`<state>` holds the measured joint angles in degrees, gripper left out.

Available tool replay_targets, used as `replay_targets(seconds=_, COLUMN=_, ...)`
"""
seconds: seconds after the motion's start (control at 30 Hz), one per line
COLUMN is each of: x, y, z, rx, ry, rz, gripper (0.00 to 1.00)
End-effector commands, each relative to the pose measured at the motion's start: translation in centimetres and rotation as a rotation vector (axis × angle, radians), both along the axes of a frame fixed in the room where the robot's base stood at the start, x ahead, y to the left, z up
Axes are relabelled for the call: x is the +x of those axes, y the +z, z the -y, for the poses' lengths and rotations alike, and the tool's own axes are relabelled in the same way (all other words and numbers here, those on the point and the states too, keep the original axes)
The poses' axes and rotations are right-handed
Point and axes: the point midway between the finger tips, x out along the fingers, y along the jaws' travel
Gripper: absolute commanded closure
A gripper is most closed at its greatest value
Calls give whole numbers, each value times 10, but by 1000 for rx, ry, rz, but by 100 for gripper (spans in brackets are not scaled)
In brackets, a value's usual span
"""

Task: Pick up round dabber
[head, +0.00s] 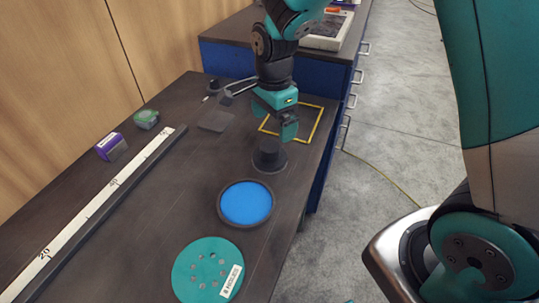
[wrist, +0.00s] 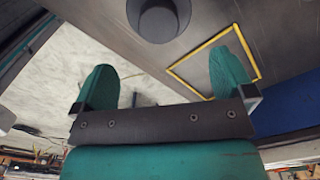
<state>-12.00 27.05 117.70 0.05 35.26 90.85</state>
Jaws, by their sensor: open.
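The round dabber (head: 269,154) is a dark, round-based piece with a raised knob, standing on the dark bench top near its right edge. In the wrist view the dabber (wrist: 158,17) shows at the top, beyond my fingertips and partly cut off by the frame edge. My gripper (head: 287,124) is just above and slightly right of the dabber in the head view. In the wrist view my gripper (wrist: 165,80) has its two green fingers spread wide with nothing between them. The gripper appears apart from the dabber.
A blue round pad in a dark dish (head: 246,203) and a green disc with holes (head: 207,270) lie nearer. A yellow square outline (head: 315,128) is behind the gripper. A long ruler (head: 88,210), a purple box (head: 111,147) and a green item (head: 146,119) lie left.

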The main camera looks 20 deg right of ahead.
Motion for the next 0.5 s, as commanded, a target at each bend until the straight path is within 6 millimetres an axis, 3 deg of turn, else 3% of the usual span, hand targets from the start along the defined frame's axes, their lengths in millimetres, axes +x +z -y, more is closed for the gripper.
replay_targets(seconds=0.2, x=-1, y=-39, z=0, rx=-1, ry=2, rz=-4, gripper=0)
replay_targets(seconds=0.5, x=-2, y=-65, z=-3, rx=0, ry=3, rz=-5, gripper=0)
